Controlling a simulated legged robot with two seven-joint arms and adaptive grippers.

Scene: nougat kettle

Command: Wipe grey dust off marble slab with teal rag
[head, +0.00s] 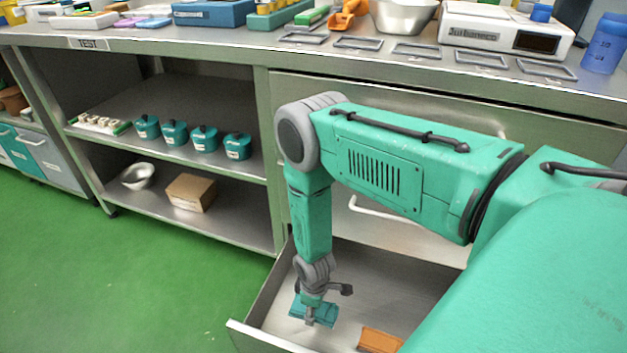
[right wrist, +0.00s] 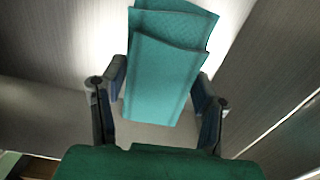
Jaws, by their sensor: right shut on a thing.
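The teal rag (head: 326,314) is in the open drawer at the bottom of the head view, at the end of my right arm. My right gripper (head: 311,318) points down into the drawer and is shut on the rag. In the right wrist view the folded rag (right wrist: 172,65) stands between the two dark fingers of my right gripper (right wrist: 160,88). I cannot tell whether the rag still touches the drawer floor. My left gripper is not in view. I see no marble slab and no grey dust in these frames.
The open drawer's front edge (head: 262,340) is near my arm, with an orange object (head: 380,341) inside. The bench top (head: 230,45) above holds trays, a metal bowl (head: 403,15), a scale (head: 505,30) and a blue bottle (head: 605,43). Teal pots (head: 204,138) stand on a shelf.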

